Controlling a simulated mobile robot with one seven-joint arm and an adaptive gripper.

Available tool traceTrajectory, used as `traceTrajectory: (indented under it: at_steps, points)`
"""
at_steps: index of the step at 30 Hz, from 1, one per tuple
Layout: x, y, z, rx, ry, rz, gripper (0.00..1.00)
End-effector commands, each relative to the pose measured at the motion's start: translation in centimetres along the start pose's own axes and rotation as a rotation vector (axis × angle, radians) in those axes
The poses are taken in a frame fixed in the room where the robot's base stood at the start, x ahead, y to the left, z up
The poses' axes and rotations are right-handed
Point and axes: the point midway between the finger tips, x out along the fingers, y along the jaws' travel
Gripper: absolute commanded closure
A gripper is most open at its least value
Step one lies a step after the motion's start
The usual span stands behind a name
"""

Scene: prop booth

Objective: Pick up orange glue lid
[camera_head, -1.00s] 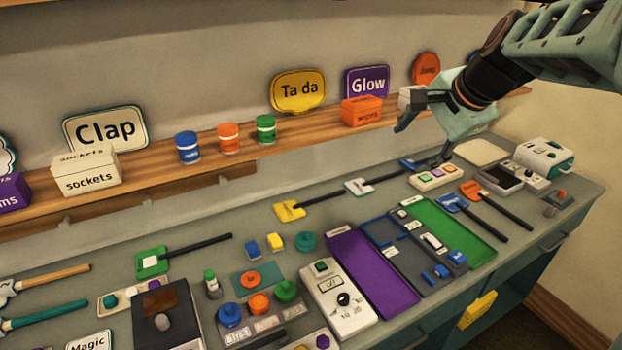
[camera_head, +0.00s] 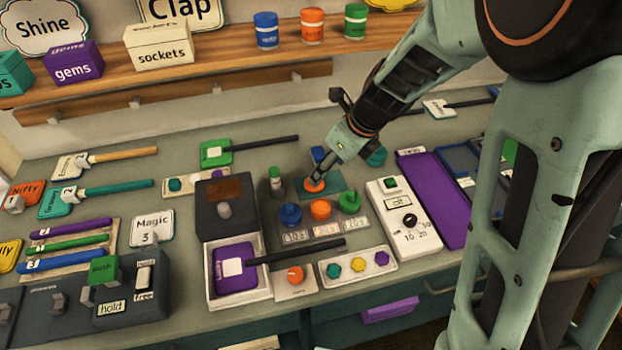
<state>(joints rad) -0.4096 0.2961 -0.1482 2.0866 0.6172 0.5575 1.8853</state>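A flat round orange lid (camera_head: 313,186) lies on a small teal mat (camera_head: 334,194) in the middle of the bench. My gripper (camera_head: 317,176) points down with its fingertips right at this lid, partly covering its top. From this angle I cannot see whether the fingers are closed on it or just over it. A second orange round piece (camera_head: 320,209) sits just in front, between a blue one (camera_head: 290,215) and a green one (camera_head: 350,202). A small bottle with a green cap (camera_head: 275,173) stands to the left of the mat.
A dark box (camera_head: 225,208) stands left of the bottle, and a white dial unit (camera_head: 402,214) stands to the right. A purple tray (camera_head: 435,196) lies beyond it. A blue block and a teal piece (camera_head: 377,156) are close behind my gripper. A wooden shelf (camera_head: 110,86) runs along the wall.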

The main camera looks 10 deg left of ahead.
Motion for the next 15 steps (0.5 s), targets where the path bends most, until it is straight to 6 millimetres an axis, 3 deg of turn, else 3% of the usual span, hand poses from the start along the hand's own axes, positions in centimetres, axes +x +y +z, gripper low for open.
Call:
traceTrajectory:
  at_steps: [3,10,15]
  points:
    - [2.0,0.0,0.0,-0.002,0.001,0.001,0.41]
    - [3.6,-0.1,0.1,-0.004,0.001,0.000,0.41]
    - [6.0,-0.2,0.3,-0.003,0.001,0.001,0.41]
